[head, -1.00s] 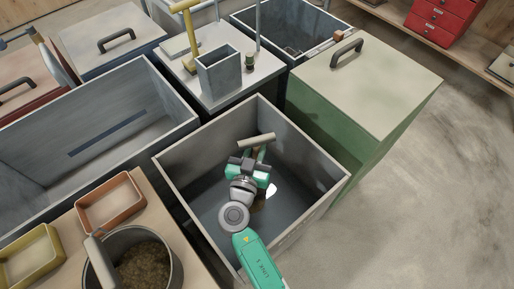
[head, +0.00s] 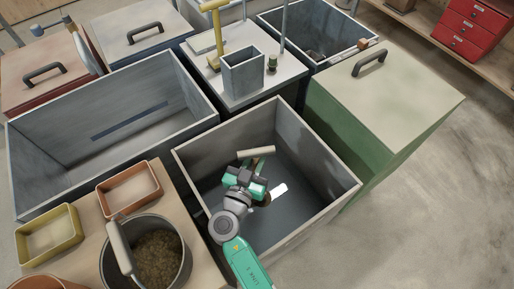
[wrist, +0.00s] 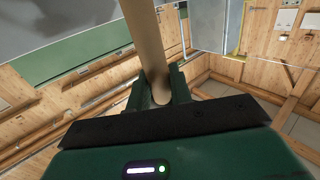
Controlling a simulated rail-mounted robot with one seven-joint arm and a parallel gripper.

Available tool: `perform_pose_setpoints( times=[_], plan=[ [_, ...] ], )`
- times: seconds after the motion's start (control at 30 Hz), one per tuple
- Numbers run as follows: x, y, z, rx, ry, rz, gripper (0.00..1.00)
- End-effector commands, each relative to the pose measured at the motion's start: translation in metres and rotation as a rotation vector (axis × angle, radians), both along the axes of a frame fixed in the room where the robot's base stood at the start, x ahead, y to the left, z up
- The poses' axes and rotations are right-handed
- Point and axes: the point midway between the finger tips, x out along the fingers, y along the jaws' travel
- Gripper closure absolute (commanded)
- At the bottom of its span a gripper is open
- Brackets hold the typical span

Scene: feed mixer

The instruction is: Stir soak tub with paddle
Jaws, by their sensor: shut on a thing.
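The soak tub (head: 320,150) is an open square grey bin in the middle of the head view, with dark liquid (head: 222,197) low inside. My gripper (head: 252,168) is down inside the tub's opening, left of its centre. It is shut on the paddle, whose tan wooden handle end (head: 258,151) sticks out beyond the jaws. In the wrist view the round wooden shaft (wrist: 144,35) stands between the green fingers (wrist: 163,92). The paddle's lower end is mostly hidden by my gripper and arm. A bright white patch lies beside the gripper; I cannot tell if it is a reflection.
A green lidded bin (head: 365,125) stands right of the tub. A long empty grey trough (head: 75,150) is left. A pot of brown feed (head: 155,258) and shallow trays (head: 128,187) sit front left. A stand with a grey box (head: 243,75) is behind. The floor at right is clear.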

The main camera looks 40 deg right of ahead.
Motion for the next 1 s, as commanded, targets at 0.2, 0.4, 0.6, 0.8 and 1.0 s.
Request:
perform_pose_setpoints(
  times=[0.2,0.4,0.6,0.8,1.0],
  plan=[
    [-0.015,0.002,0.004,-0.001,-0.002,-0.002,1.00],
    [-0.029,-0.003,0.004,0.000,-0.001,-0.001,1.00],
    [-0.036,-0.014,-0.002,-0.001,-0.004,-0.001,1.00],
    [-0.039,-0.029,-0.002,-0.001,-0.004,-0.001,1.00],
    [-0.032,-0.041,-0.001,-0.001,-0.004,0.000,1.00]
  ],
)
